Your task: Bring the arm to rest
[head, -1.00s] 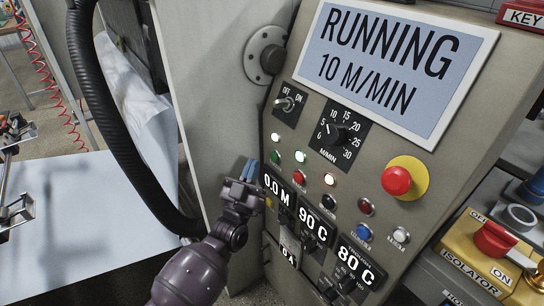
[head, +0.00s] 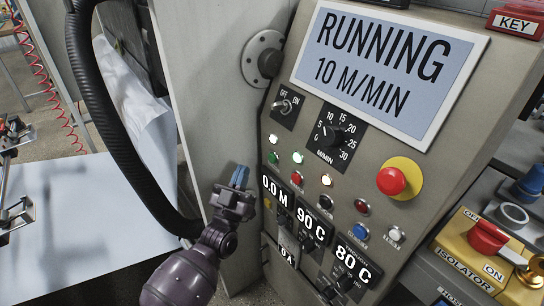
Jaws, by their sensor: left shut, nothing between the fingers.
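My left gripper (head: 239,178) is in the lower middle of the head view, with its blue fingertips close together. It is shut and empty. It stands in front of the left edge of the control panel (head: 395,148), beside the "0.0 M" display (head: 274,188), with no clear contact visible. Its purple arm (head: 180,280) comes in from the bottom. My right gripper is not in view.
The panel's screen (head: 385,60) reads RUNNING 10 M/MIN. A red emergency button (head: 391,181) sits on the panel. A black hose (head: 105,120) curves down at the left. A yellow isolator (head: 480,250) is at the lower right. A pale sheet (head: 75,230) lies at the left.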

